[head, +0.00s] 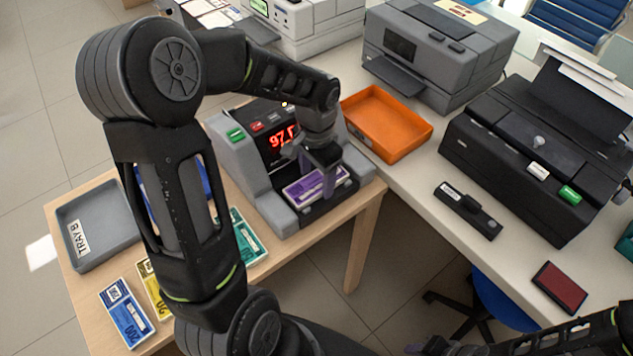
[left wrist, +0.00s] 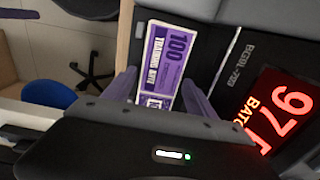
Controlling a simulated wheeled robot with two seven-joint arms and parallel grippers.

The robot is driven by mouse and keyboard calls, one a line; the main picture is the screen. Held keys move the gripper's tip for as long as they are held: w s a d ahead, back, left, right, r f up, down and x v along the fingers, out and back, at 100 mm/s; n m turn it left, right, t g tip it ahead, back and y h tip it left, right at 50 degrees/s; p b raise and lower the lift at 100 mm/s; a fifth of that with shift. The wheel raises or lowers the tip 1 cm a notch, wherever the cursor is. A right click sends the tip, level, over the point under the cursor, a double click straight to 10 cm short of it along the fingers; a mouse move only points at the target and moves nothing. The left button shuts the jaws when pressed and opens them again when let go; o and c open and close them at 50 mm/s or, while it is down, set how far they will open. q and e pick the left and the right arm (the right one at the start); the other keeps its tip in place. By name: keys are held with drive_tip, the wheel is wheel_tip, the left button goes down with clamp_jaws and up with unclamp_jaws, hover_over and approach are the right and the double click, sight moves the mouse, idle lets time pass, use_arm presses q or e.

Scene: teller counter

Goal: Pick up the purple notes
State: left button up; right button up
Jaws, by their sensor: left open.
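The purple notes (head: 314,187) lie in the front slot of the grey counting machine (head: 240,157), whose red display is lit. In the left wrist view the purple notes (left wrist: 162,62) show a "100" and lie between the fingers. My left gripper (head: 326,180) is open, right over the notes, with a finger on each side of them; I cannot tell whether the fingers touch them. It also shows in the left wrist view (left wrist: 160,92).
A grey tray (head: 98,232), blue notes (head: 127,314), yellow notes (head: 150,285) and green notes (head: 250,240) are on the wooden table. An orange tray (head: 395,132), a grey printer (head: 437,50), a black machine (head: 540,150) and a dark red pad (head: 559,287) stand on the white counter.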

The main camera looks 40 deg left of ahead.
sight(317, 182)
use_arm(q)
drive_tip(key=shift+f, duration=0.35)
idle(0.3)
drive_tip(key=c, duration=1.4)
drive_tip(key=shift+o, duration=0.2)
wheel_tip(317, 182, up, 10)
